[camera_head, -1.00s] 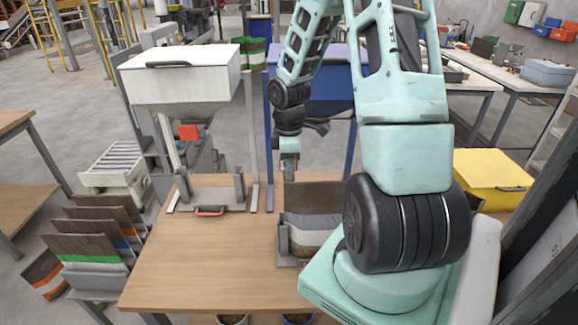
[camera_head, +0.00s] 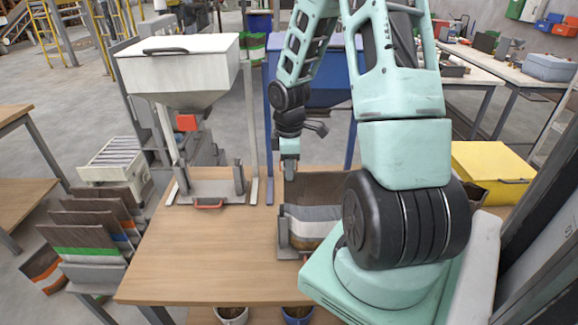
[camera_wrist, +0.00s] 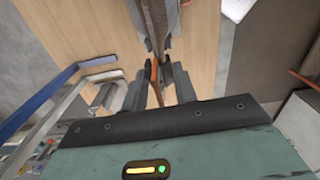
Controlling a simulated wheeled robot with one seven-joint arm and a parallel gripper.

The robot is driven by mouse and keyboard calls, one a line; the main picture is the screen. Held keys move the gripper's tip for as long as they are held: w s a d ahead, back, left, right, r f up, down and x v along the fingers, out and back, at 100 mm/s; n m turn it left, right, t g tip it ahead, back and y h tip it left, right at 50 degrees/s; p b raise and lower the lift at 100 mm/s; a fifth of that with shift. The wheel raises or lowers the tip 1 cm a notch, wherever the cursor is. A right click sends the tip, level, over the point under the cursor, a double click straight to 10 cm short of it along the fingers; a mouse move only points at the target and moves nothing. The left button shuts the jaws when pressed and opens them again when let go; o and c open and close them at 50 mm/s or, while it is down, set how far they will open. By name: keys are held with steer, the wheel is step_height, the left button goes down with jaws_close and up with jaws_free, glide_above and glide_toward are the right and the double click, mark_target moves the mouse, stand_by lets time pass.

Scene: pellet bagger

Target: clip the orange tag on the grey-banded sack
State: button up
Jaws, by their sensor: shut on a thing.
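The grey-banded sack (camera_head: 312,213) stands upright in a grey holder on the table, its brown top above a pale and grey band. My arm hides its right part. My gripper (camera_head: 290,172) points down at the sack's top left corner. In the wrist view, my gripper (camera_wrist: 155,72) is shut on a thin orange piece that looks like the orange tag (camera_wrist: 155,80). The sack's thin edge (camera_wrist: 155,22) runs just beyond the fingertips. I cannot tell whether the tag touches the sack.
A white hopper (camera_head: 180,70) stands behind the table (camera_head: 190,260), with a grey stand with a red handle (camera_head: 208,204) below. More sacks (camera_head: 90,235) lean in a rack at left. A yellow box (camera_head: 492,172) is at right. The table's left middle is clear.

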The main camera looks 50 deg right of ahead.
steer(key=shift+s+a+f, duration=0.1)
steer(key=shift+s+f, duration=0.1)
steer(key=shift+f, duration=0.25)
jaws_close()
steer(key=o, duration=1.1)
jaws_free()
steer(key=shift+o, duration=0.3)
steer(key=shift+w+r, duration=0.1)
steer(key=shift+r, duration=0.1)
steer(key=shift+w+r, duration=0.1)
steer(key=shift+r, duration=0.3)
step_height(320, 180, up, 16)
steer(key=b, duration=0.1)
steer(key=shift+r+b, duration=0.2)
steer(key=shift+b, duration=0.1)
